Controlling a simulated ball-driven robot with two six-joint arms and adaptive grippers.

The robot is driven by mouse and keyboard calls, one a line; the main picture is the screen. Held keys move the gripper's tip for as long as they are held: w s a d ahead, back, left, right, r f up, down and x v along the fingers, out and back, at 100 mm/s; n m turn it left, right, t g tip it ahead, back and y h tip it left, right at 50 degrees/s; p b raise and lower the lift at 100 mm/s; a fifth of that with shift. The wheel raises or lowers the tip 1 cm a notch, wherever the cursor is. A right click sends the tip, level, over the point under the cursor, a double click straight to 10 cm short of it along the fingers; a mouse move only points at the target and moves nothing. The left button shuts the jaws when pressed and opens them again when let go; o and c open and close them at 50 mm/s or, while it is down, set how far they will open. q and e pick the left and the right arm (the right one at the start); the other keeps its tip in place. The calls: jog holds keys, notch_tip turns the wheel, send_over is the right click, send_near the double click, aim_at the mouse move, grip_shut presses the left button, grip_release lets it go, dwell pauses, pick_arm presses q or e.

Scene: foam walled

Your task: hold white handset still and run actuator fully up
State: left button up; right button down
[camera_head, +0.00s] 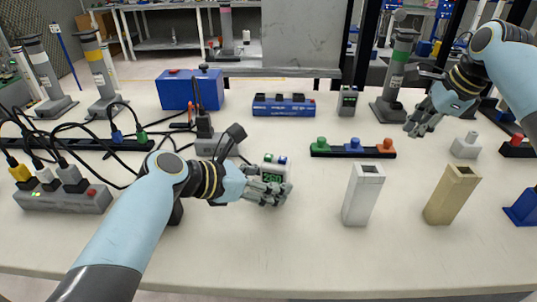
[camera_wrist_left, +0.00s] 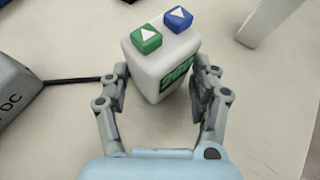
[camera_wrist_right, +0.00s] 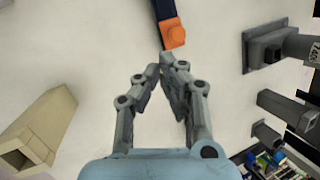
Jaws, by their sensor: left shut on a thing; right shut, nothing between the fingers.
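The white handset (camera_head: 274,168) stands upright on the table, with a green and a blue arrow button on top and a green-lit display on its side. It also shows in the left wrist view (camera_wrist_left: 160,60). My left gripper (camera_head: 264,190) is shut on its sides, and its two fingers (camera_wrist_left: 163,95) flank it below the buttons. My right gripper (camera_head: 420,128) is shut and empty above the right of the table; its fingertips (camera_wrist_right: 164,68) are close together. Grey actuator columns stand at the back, with a white band (camera_head: 37,55), a yellow band (camera_head: 97,68) and a green band (camera_head: 398,62).
A three-button strip (camera_head: 353,149), a white open holder (camera_head: 363,195) and a beige one (camera_head: 452,195) stand right of the handset. A power strip (camera_head: 65,198) and black cables crowd the left. A blue box (camera_head: 188,90) is behind.

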jog(key=s+a+r+m+g+y, duration=0.1)
jog(key=a+r+m+y, duration=0.1)
jog(key=a, duration=0.7)
jog(key=s+a+r+m+g+y, duration=0.1)
jog(key=a+r+y, duration=0.1)
jog(key=a, duration=0.6)
notch_tip(320, 180, up, 7)
jog(key=m+g+y, duration=0.3)
send_over(268, 158)
jog(key=w, duration=0.2)
jog(key=shift+s, duration=0.25)
jog(key=shift+f, duration=4.4)
jog(key=shift+f, duration=0.1)
jog(key=shift+f, duration=0.25)
jog(key=shift+f, duration=0.55)
